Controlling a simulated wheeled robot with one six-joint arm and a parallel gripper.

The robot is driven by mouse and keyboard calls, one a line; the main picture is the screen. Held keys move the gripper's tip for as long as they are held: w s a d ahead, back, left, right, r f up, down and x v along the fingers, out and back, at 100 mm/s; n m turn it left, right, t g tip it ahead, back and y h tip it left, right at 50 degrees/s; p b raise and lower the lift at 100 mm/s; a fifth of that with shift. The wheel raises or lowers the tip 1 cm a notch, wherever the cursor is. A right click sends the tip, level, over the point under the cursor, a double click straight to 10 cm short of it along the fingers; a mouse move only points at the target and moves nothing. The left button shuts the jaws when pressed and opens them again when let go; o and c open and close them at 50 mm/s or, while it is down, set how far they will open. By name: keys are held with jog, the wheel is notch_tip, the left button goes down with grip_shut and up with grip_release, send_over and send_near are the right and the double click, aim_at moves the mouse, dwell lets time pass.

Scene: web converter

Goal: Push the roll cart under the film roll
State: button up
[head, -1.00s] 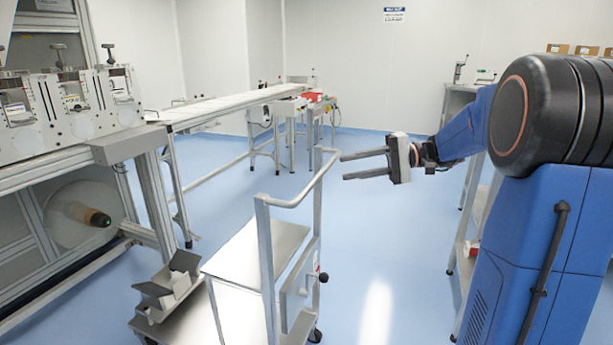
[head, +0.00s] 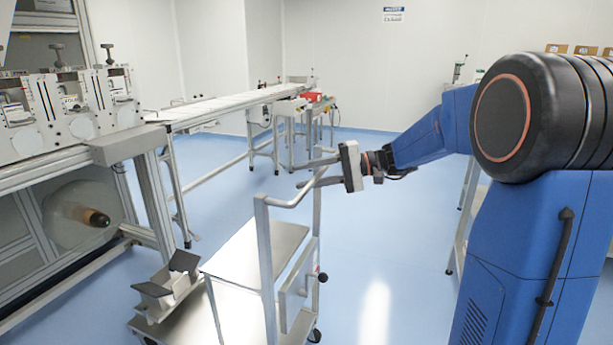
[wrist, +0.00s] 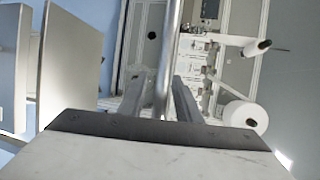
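The roll cart (head: 262,248) stands on the floor in the lower middle of the head view. It has a tall tubular handle, a flat metal shelf and a low cradle (head: 160,290) with dark pads at its left. The film roll (head: 72,212) hangs on its shaft in the machine at the left, apart from the cart. A white roll (wrist: 245,115) shows in the wrist view. My gripper (head: 303,174) is open at the handle's top bar. In the wrist view the bar (wrist: 168,60) runs between the spread fingers; contact cannot be told.
The converter frame (head: 155,190) stands just left of the cart. A long conveyor (head: 235,103) runs back from it to small tables. A bench stands at the right behind my arm. The blue floor (head: 385,240) right of the cart is clear.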

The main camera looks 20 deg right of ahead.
grip_shut()
jog(key=w+a, duration=1)
jog(key=a, duration=0.4)
jog(key=w+a, duration=1)
jog(key=a, duration=0.4)
jog(key=w+a, duration=1.1)
jog(key=a, duration=0.3)
jog(key=shift+a, duration=0.3)
jog(key=shift+r, duration=0.1)
grip_release()
jog(key=shift+a, duration=0.1)
